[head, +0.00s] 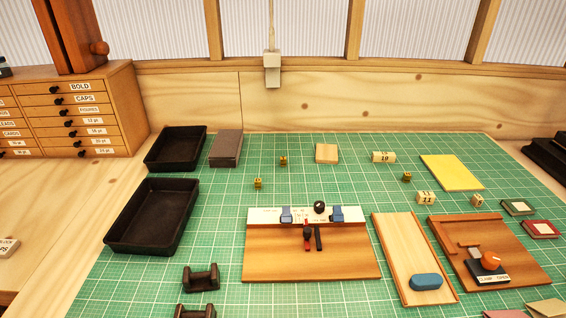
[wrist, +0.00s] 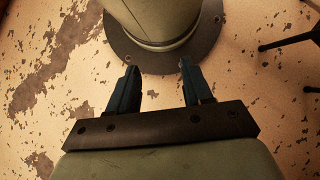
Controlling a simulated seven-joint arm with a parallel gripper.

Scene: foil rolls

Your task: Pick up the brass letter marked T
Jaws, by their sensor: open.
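Several small brass-coloured pieces stand on the green cutting mat (head: 215,225) in the head view. One brass piece (head: 283,160) is at the back centre, another brass piece (head: 258,183) is nearer and to the left, and a third brass piece (head: 406,176) is to the right. Their letters are too small to read, so I cannot tell which is marked T. My gripper (wrist: 159,66) shows only in the wrist view. It is open and empty, over a worn floor and the round foot of my base, away from the mat.
Black trays (head: 150,240) (head: 176,170) stand on the left, beside a dark block (head: 226,148). A wooden board with a white strip (head: 310,258) lies centre front, with a pale tray (head: 395,240) and clamp board (head: 525,260) rightward. Numbered blocks (head: 383,157) (head: 426,198) stand near the brass pieces.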

